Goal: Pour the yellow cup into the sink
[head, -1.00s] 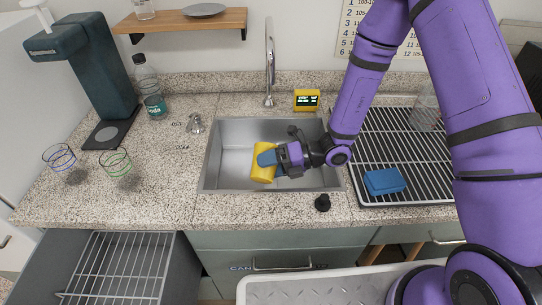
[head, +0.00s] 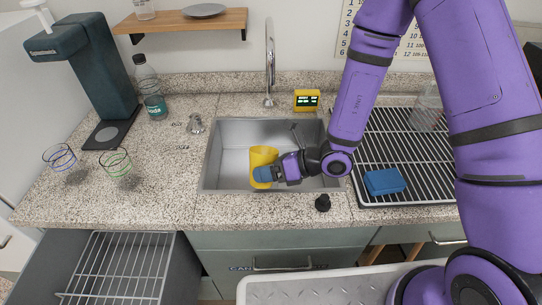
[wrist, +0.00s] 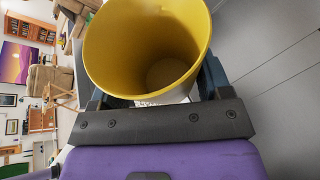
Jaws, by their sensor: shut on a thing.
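Whether the cup touches the basin cannot be told.
A drying rack (head: 385,143) with a blue sponge (head: 384,181) is at the right. A black stopper (head: 322,203) sits on the front counter edge. Two glasses (head: 115,167) and a bottle (head: 149,88) stand left.

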